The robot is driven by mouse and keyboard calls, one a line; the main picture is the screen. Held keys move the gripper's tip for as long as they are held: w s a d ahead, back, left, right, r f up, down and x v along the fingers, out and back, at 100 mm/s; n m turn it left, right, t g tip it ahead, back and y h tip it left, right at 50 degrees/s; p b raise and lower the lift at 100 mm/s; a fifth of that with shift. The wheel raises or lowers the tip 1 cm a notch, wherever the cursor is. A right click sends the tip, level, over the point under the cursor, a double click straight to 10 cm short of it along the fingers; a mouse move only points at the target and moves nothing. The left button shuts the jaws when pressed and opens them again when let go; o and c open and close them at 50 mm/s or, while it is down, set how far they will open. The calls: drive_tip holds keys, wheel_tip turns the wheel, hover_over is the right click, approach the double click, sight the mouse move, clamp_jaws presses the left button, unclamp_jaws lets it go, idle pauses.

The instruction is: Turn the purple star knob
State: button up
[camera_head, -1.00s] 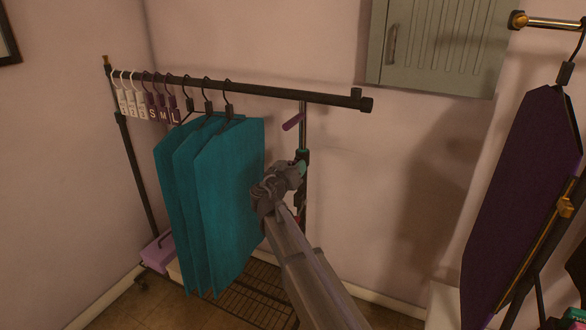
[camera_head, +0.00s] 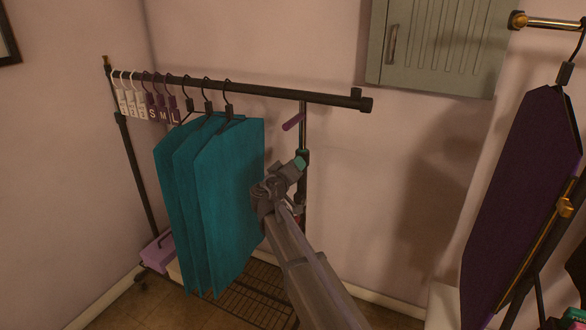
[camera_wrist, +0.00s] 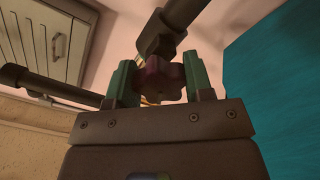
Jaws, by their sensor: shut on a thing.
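The purple star knob (camera_wrist: 163,79) shows in the wrist view as a dark purple lobed knob against the rack's dark post (camera_wrist: 178,18). My gripper (camera_wrist: 163,80) has its two green fingers on either side of the knob, shut on it. In the head view my gripper (camera_head: 298,166) is at the rack's right upright (camera_head: 303,130), right of the teal garments; my own wrist and the gripper hide the knob there.
Several teal garments (camera_head: 222,190) hang close to the left of my arm, and one shows at the right in the wrist view (camera_wrist: 285,80). A purple handle (camera_head: 293,122) sticks out above my gripper. Bare wall lies to the right, below a grey-green cabinet (camera_head: 440,45).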

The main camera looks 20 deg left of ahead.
drive_tip(key=n, duration=0.4)
drive_tip(key=shift+n, duration=0.3)
drive_tip(key=n, duration=0.3)
drive_tip(key=shift+n, duration=0.3)
drive_tip(key=n, duration=0.4)
drive_tip(key=shift+n, duration=1.9)
drive_tip(key=o, duration=0.9)
drive_tip(key=shift+r, duration=0.1)
drive_tip(key=shift+s, duration=0.1)
